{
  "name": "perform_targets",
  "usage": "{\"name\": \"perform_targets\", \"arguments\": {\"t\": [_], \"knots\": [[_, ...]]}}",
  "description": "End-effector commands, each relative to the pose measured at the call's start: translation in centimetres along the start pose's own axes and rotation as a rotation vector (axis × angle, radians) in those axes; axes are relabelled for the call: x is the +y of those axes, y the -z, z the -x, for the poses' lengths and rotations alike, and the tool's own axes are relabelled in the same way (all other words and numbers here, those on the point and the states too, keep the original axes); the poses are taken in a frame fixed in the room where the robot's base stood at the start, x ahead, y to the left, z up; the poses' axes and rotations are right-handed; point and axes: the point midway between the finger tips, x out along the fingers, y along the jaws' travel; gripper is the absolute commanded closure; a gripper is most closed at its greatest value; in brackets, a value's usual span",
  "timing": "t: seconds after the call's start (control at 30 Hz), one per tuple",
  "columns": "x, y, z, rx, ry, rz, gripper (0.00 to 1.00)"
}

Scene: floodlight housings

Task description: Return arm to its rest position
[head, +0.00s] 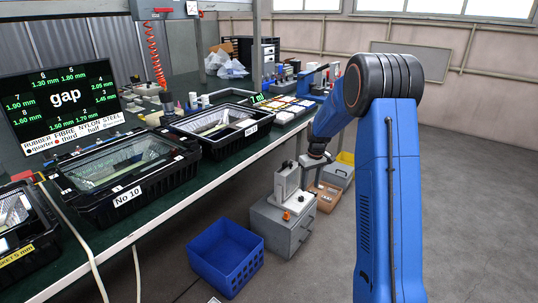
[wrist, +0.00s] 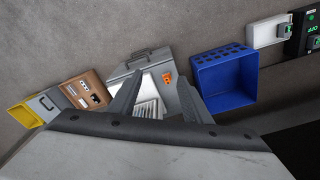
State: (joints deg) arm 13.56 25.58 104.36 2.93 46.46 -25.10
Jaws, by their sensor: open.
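My blue arm (head: 388,190) shows at the right of the head view, bent at a dark joint, with its forearm reaching down and left past the bench's front edge. In the wrist view my gripper (wrist: 159,82) has its two grey fingers spread apart, with nothing held between them. It hangs over a grey cabinet (wrist: 138,66) with an orange part (wrist: 168,78) on it. The cabinet (head: 273,226) also shows on the floor in the head view. I cannot tell the gap between fingertips and cabinet.
A blue crate (head: 225,258) stands on the floor left of the cabinet; a brown box (head: 325,195) and yellow bin (head: 345,158) lie beyond it. The bench (head: 190,199) carries black trays, a No 10 housing (head: 125,170) and a gap display (head: 62,105). Floor at right is clear.

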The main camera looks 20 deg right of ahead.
Motion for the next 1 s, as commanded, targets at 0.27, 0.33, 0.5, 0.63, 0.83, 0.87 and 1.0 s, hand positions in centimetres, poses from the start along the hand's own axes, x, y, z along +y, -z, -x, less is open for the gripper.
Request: {"name": "perform_targets", "arguments": {"t": [0.27,0.33,0.5,0.63,0.83,0.87,1.0], "knots": [[-1.5,-1.3,3.0,0.018,-0.008,-0.005,0.56],[-2.6,-2.3,4.8,0.029,-0.013,-0.01,0.56],[-5.3,-5.1,9.2,0.057,-0.024,-0.023,0.56],[-7.3,-7.5,12.2,0.08,-0.032,-0.033,0.56],[-10.2,-11.7,16.1,0.113,-0.041,-0.048,0.56],[-10.7,-12.4,16.6,0.118,-0.043,-0.05,0.56],[-12.6,-15.5,18.8,0.143,-0.048,-0.062,0.56]]}}
